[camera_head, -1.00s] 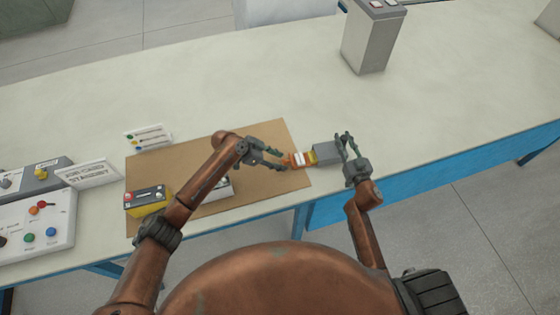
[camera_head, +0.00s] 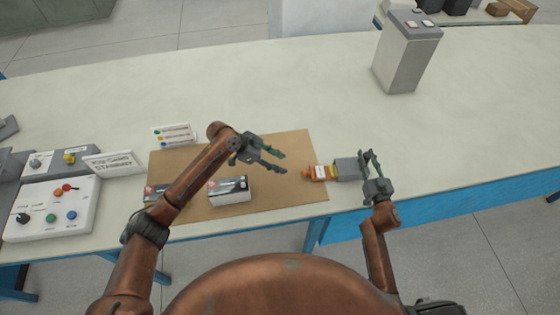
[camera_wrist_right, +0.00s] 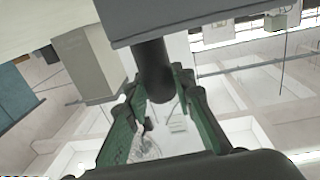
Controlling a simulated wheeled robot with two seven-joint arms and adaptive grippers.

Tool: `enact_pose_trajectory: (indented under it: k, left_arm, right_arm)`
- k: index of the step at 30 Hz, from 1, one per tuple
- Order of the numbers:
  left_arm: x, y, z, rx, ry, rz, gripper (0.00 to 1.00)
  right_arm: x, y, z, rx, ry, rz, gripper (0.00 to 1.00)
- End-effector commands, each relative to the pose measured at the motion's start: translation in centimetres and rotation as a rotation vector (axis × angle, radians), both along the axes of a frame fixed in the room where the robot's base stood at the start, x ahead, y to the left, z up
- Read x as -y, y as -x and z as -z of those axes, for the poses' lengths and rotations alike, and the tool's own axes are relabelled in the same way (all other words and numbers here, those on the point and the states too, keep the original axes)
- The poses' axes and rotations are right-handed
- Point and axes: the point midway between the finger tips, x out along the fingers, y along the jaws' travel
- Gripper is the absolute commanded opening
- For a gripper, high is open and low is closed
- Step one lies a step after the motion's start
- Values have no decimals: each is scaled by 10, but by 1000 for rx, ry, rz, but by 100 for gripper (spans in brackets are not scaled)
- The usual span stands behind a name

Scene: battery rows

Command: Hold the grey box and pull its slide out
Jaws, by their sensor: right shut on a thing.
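The grey box (camera_head: 347,169) is near the right edge of the brown mat, and its grey side fills the top of the right wrist view (camera_wrist_right: 215,18). Its slide (camera_head: 320,173), with orange, white and yellow parts, sticks out of the box's left side. My right gripper (camera_head: 367,157) is at the box's right side. In the right wrist view its green fingers (camera_wrist_right: 153,88) are shut on a dark round handle (camera_wrist_right: 153,65) joined to the box. My left gripper (camera_head: 279,162) is open and empty, above the mat and apart from the slide's orange end.
Button panels (camera_head: 52,213) and small signs (camera_head: 113,162) stand at left. The middle back of the table is clear.

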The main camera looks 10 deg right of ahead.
Motion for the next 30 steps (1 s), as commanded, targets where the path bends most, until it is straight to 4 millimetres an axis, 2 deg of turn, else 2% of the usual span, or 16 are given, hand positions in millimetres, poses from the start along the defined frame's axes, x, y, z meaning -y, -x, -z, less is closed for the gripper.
enact_pose_trajectory:
  k: [2, 3, 11, 22, 26, 30]
  left_arm:
    - [0, 0, 0, 0, 0, 0, 40]
    - [0, 0, 0, 0, 0, 0, 40]
    - [0, 0, 0, 0, 0, 0, 40]
    - [0, 0, 0, 0, 0, 0, 40]
    - [0, 0, 0, 0, 0, 0, 40]
    - [0, 0, 0, 0, 0, 0, 40]
  right_arm:
    - [0, 0, 1, -2, 1, 1, 0]
    - [0, 0, 1, -2, 1, 1, 25]
    - [0, 0, 1, -1, 0, 0, 43]
    - [0, 6, 1, -1, 0, 0, 43]
    - [1, 24, 2, -3, -1, 1, 43]
    - [1, 54, 2, -4, 0, 2, 43]
